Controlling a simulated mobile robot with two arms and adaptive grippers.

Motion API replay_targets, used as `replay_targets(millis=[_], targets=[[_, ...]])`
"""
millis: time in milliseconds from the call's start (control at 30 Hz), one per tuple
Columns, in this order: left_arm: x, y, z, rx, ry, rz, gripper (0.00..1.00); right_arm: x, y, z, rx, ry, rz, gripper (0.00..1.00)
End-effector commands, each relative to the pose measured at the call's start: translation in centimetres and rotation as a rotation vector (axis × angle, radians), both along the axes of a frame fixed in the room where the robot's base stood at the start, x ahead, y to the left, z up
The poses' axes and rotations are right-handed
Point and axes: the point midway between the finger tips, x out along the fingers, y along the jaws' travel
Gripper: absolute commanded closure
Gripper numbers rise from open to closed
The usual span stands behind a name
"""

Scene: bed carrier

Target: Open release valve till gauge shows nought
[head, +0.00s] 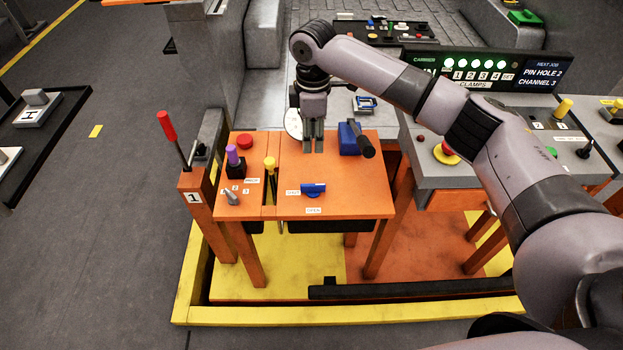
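The release valve looks to be the blue handle (313,190) on the orange bench top. Its bar lies crosswise, in line with the "SHUT" label (293,192) on its left; the "OPEN" label (313,210) is in front of it. A round white dial (293,124), likely the gauge, stands at the back edge. My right gripper partly covers it, and its reading cannot be made out. My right gripper (313,150) points down above the back of the bench, behind the blue handle and apart from it. Its fingers are close together with nothing visible between them. My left gripper is not in view.
A blue block with a black handle (350,138) stands right of my gripper. Left are a yellow-topped lever (270,165), a purple-topped lever (233,157), a red button (245,141) and a tall red lever (168,127). A grey console (480,170) stands right.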

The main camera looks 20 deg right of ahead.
Motion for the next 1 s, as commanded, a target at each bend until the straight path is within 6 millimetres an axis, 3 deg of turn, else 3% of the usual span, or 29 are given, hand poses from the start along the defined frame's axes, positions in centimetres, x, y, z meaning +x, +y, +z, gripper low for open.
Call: replay_targets(millis=[167,700,1000], targets=[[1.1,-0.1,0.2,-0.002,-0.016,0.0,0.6,-0.1,-0.1,-1.7,-0.002,0.005,-0.001,0.69],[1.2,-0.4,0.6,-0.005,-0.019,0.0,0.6,-0.1,-0.1,-13.2,-0.001,0.003,-0.003,0.69],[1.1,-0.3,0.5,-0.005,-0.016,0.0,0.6,0.0,-0.1,-16.8,-0.001,0.0,-0.002,0.69]])
